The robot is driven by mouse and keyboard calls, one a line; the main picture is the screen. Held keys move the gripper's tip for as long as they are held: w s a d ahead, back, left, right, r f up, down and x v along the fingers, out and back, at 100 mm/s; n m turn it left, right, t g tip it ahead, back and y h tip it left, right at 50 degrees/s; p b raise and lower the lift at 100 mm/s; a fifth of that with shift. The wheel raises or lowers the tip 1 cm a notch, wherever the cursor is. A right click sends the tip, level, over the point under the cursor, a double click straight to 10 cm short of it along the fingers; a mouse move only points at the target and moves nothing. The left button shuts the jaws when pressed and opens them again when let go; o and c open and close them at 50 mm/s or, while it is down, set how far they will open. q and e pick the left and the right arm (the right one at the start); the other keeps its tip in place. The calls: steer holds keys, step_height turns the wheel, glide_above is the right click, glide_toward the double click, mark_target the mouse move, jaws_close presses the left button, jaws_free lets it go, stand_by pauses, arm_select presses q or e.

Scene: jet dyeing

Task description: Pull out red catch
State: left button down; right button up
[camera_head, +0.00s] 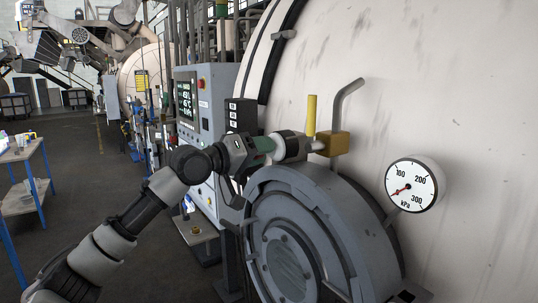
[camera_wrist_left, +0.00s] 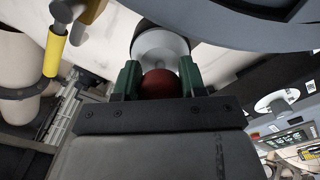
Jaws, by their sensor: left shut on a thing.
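The red catch (camera_wrist_left: 160,84) is a rounded red knob in front of a white collar (camera_wrist_left: 160,45) in the left wrist view. My left gripper (camera_wrist_left: 158,80) is shut on it, with one green finger on each side. In the head view my left gripper (camera_head: 262,146) reaches from the left to the white fitting above the round grey door (camera_head: 290,240). The red knob is hidden there behind the fingers. My right gripper is not in view.
A yellow handle (camera_head: 311,115) and a brass block with a bent grey pipe (camera_head: 347,100) stand just right of the gripper. A pressure gauge (camera_head: 411,186) sits further right. A control panel (camera_head: 190,105) stands behind my arm. The floor at left is open beside a blue table (camera_head: 30,185).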

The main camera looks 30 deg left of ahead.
arm_select(q)
steer(key=shift+f, duration=0.1)
steer(key=c, duration=1)
jaws_free()
steer(key=shift+c, duration=0.2)
steer(key=o, duration=0.4)
steer(key=shift+s+a, duration=0.15)
steer(key=shift+s, duration=0.05)
steer(key=shift+s+a, duration=0.1)
steer(key=shift+s, duration=0.05)
steer(key=b+v, duration=0.7)
steer(key=v, duration=0.3)
steer(key=shift+s, duration=0.2)
